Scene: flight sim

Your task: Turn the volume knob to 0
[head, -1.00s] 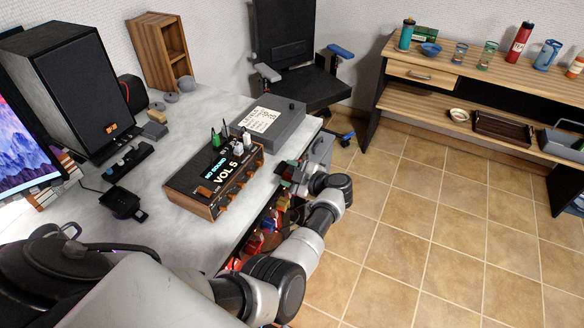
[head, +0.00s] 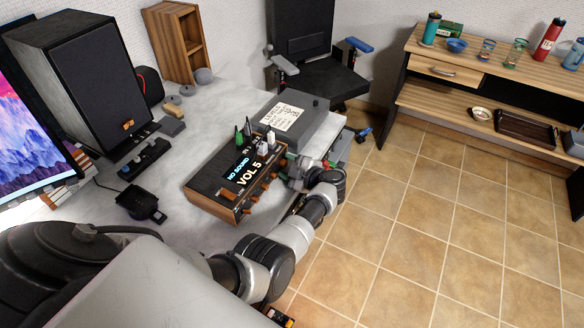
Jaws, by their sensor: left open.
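A wood-cased audio box (head: 213,207) sits on the grey desk, with a lit display (head: 240,170) reading "NO SOUND" and "VOL 5". Small brown knobs (head: 255,198) line its front face; I cannot tell which one is the volume knob. Green and white switches (head: 265,147) stand on top. My left gripper (head: 288,173) is open beside the right end of the knob row, at the desk's front edge. Its fingertips are small and partly hidden by my wrist, and I cannot tell whether they touch a knob. My right gripper is out of view.
A grey box with a paper label (head: 284,118) stands just behind the audio box. A black speaker (head: 85,85) and a monitor (head: 35,135) are at left. A black chair (head: 310,60) is behind the desk. Open tiled floor (head: 420,220) lies right.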

